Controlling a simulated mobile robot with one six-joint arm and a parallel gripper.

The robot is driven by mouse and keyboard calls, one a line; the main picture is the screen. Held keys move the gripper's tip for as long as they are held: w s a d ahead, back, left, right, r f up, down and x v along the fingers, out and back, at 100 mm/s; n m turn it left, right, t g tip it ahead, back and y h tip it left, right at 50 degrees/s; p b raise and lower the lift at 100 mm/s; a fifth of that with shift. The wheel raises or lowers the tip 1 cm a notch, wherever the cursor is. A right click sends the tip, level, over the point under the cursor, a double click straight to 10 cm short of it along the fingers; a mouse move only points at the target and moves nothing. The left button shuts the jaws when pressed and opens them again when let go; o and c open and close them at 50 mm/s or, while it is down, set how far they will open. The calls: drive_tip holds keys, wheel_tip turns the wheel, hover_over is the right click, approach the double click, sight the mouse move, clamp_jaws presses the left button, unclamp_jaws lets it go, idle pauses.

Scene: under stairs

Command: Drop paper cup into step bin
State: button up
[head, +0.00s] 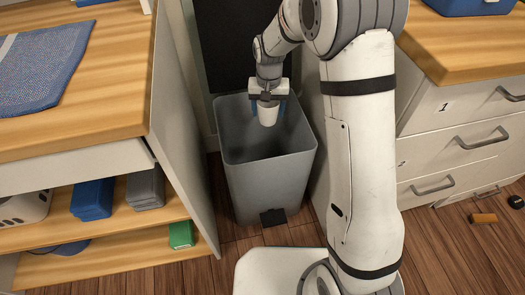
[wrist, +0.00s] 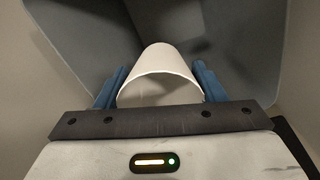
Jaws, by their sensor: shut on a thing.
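The white paper cup (head: 268,113) is held between the blue fingers of my gripper (head: 268,104). In the wrist view the cup (wrist: 160,65) sits between the two fingers (wrist: 160,85), its round rim facing the camera. The grey step bin (head: 270,165) stands open on the floor, with a dark pedal at its front base. My gripper points down over the bin's opening, with the cup at or just inside the opening; the exact depth is hard to tell. The bin's grey inner walls (wrist: 240,40) surround the cup in the wrist view.
A wooden shelf unit (head: 100,125) with a blue cloth (head: 45,65) stands close on the left. White drawers (head: 460,140) with a wooden top stand on the right. A small orange block (head: 484,218) and a dark round thing (head: 516,202) lie on the floor at right.

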wheel_tip(320, 180, down, 4)
drive_tip(key=shift+s+a+r+b, duration=0.1)
drive_tip(key=shift+r+b, duration=0.1)
drive_tip(key=shift+b, duration=0.85)
drive_tip(key=o, duration=1.5)
drive_tip(key=shift+r, duration=0.1)
wheel_tip(320, 180, up, 7)
drive_tip(key=p, duration=0.3)
drive_tip(key=shift+r, duration=0.35)
